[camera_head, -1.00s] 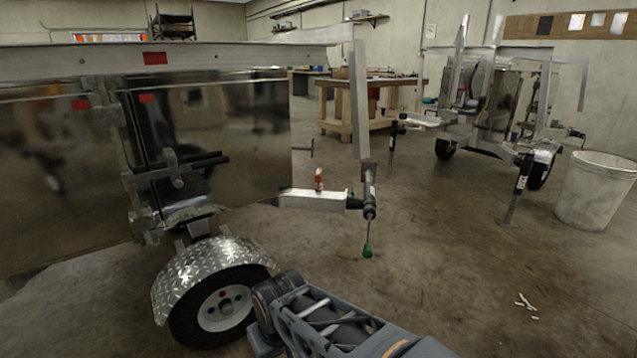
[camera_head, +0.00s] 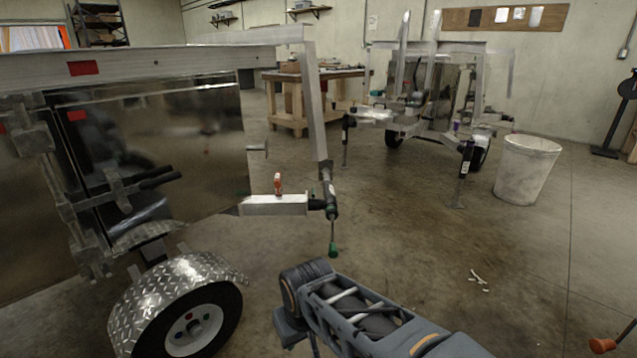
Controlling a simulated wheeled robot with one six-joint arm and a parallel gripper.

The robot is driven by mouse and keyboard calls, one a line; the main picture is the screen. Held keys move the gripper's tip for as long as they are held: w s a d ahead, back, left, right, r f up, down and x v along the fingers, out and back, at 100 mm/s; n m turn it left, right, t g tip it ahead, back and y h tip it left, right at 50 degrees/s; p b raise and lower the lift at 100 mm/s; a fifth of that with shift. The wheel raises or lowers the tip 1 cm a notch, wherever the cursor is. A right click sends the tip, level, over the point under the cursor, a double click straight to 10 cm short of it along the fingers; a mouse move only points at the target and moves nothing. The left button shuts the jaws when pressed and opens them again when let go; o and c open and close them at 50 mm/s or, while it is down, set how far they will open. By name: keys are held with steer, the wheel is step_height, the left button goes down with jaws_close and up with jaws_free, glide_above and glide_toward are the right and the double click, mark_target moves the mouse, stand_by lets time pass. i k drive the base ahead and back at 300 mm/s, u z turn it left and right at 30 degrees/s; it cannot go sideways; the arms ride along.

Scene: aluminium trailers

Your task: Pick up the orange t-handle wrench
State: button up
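A small upright orange object (camera_head: 278,184) stands on the white beam at the rear of the near trailer, left of the jack. It may be the orange t-handle wrench, but it is too small to make out a T shape. Another orange piece (camera_head: 603,345), with a dark rod rising from it, shows at the bottom right edge and is partly cut off. My arm reaches in from the bottom edge, in front of and below the beam. My gripper is not in view.
The near trailer's fender and wheel (camera_head: 187,300) stand at lower left. A jack with a green-tipped handle (camera_head: 333,250) hangs off the beam's end. A white bin (camera_head: 527,170), a second trailer (camera_head: 430,95) and a wooden workbench (camera_head: 290,105) are farther back. The floor at right is mostly clear.

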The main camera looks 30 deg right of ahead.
mark_target(277, 188)
steer(key=z, duration=0.75)
steer(key=i, duration=2)
steer(key=u, duration=0.25)
